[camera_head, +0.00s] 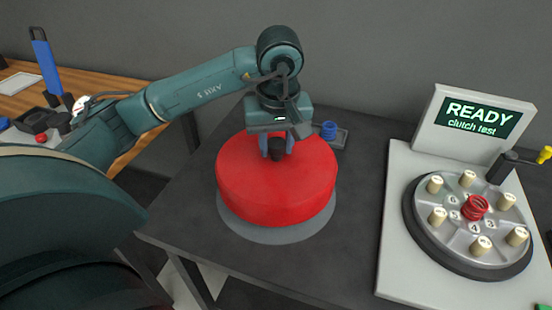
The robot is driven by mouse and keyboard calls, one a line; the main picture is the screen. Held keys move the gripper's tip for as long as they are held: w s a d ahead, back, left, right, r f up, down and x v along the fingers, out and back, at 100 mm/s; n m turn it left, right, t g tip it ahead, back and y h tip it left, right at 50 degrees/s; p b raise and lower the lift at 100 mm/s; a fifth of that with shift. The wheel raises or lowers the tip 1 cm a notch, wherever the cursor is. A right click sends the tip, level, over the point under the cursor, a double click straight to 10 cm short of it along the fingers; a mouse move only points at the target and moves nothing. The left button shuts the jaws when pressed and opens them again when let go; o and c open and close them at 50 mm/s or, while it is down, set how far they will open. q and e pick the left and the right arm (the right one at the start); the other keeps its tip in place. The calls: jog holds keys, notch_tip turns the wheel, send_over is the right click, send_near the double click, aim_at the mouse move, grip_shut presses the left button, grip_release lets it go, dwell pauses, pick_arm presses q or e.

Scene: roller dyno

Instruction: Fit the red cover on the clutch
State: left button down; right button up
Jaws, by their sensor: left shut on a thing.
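The red cover (280,185) is a thick round disc on a grey round base (265,232) on the dark table. My left gripper (277,148) points down at the middle of its top and is shut on a dark knob there. Whether the cover touches the base cannot be told. The clutch (455,220) stands at the right, a round plate with several cream pegs around a red spring (475,207) in its centre. My right gripper is not in view.
A white panel (474,124) behind the clutch shows "READY clutch test". A small blue part (329,130) sits on a grey block behind the cover. A black handle (502,167) stands at the clutch's right rear. Dark table lies bare between cover and clutch stand.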

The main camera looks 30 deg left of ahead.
pick_arm(q)
notch_tip(320, 180, up, 6)
jog(key=shift+f+p, duration=0.15)
jog(key=shift+p, duration=0.35)
notch_tip(320, 180, up, 6)
jog(key=p, duration=0.5)
